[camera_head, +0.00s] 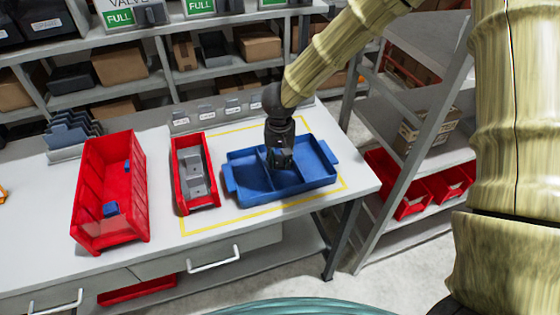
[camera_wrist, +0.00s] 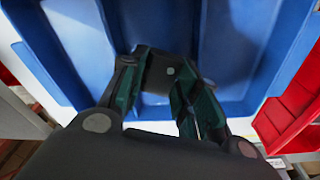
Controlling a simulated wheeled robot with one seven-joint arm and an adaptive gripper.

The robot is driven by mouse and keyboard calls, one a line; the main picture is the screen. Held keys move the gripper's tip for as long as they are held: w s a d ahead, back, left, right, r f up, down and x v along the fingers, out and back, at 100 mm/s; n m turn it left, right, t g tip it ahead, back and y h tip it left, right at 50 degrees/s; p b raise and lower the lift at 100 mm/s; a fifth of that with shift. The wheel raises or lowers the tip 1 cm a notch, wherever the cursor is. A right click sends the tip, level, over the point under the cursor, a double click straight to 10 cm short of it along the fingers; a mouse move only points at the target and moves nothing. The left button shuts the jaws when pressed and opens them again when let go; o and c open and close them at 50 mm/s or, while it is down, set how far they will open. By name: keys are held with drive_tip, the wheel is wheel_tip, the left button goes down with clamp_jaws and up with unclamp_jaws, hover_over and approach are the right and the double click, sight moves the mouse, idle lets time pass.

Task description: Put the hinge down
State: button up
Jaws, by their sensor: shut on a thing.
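My gripper (camera_head: 281,163) points down into the blue divided tray (camera_head: 232,183), near its divider. In the wrist view my gripper (camera_wrist: 165,85) is shut on a dark grey piece with a pale round spot, which I take to be the hinge (camera_wrist: 158,72). The blue tray (camera_wrist: 225,40) fills the view behind it. In the head view the hinge is mostly hidden by the fingers, and I cannot tell whether it touches the tray floor.
A narrow red bin (camera_head: 180,155) with grey parts stands left of the tray. A larger red bin (camera_head: 92,190) with small blue pieces is farther left. Yellow tape (camera_head: 215,217) outlines the tray area. A grey shelf rack (camera_head: 405,130) stands right of the table.

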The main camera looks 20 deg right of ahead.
sight(280, 160)
drive_tip(key=shift+w+d+f, duration=0.15)
drive_tip(key=shift+w+d, duration=0.05)
drive_tip(key=shift+w, duration=0.05)
drive_tip(key=shift+f+p, duration=0.4)
drive_tip(key=shift+f, duration=1.2)
drive_tip(key=shift+f, duration=0.1)
drive_tip(key=o, duration=0.7)
drive_tip(key=shift+a, duration=0.1)
drive_tip(key=shift+o, duration=0.2)
drive_tip(key=r, duration=0.4)
drive_tip(key=s+r, duration=0.1)
drive_tip(key=r, duration=0.3)
drive_tip(key=r+b, duration=0.1)
drive_tip(key=r, duration=0.3)
drive_tip(key=shift+s+a, duration=0.2)
drive_tip(key=shift+s, duration=0.05)
